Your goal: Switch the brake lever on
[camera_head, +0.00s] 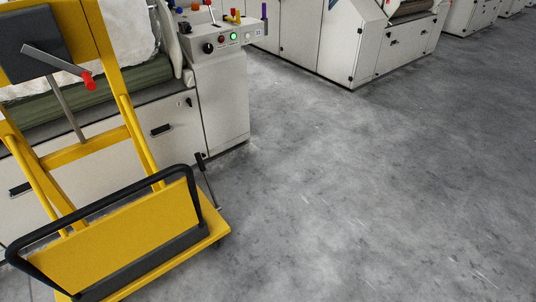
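A yellow trolley or lift (140,232) with a black tubular handle (90,205) stands at the left. A thin lever with a black grip (201,163) rises from the right end of its base, leaning a little left; it looks like the brake lever, but no label shows. A grey bar with a red knob (88,80) slants across the trolley's upper frame. Neither of my grippers is in view, and nothing touches the levers.
More grey machines (345,45) line the back. The grey concrete floor (380,190) is clear at the centre and right.

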